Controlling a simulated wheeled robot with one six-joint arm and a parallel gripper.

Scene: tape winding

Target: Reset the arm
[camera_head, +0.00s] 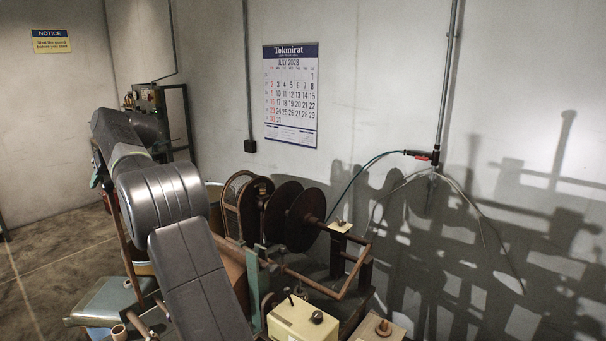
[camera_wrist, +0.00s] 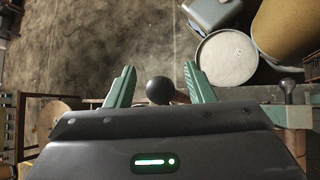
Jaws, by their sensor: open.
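My gripper (camera_wrist: 159,67) shows in the wrist view with its two green fingers spread wide apart. A dark round knob (camera_wrist: 160,90) appears between the fingers in that view, with a gap on each side; its depth relative to them is unclear. In the head view my grey arm (camera_head: 165,195) rises at the left and bends down toward the front. The winding machine (camera_head: 305,215), with large dark brown discs on a shaft, stands right of the arm.
A cream box (camera_head: 300,320) with dark knobs stands at the front. The wrist view shows a white-lidded drum (camera_wrist: 227,60), a tan drum (camera_wrist: 285,25) and a grey-blue container (camera_wrist: 212,12) at the upper right. Concrete floor (camera_wrist: 90,45) is open at upper left. A hose (camera_head: 368,165) hangs on the wall.

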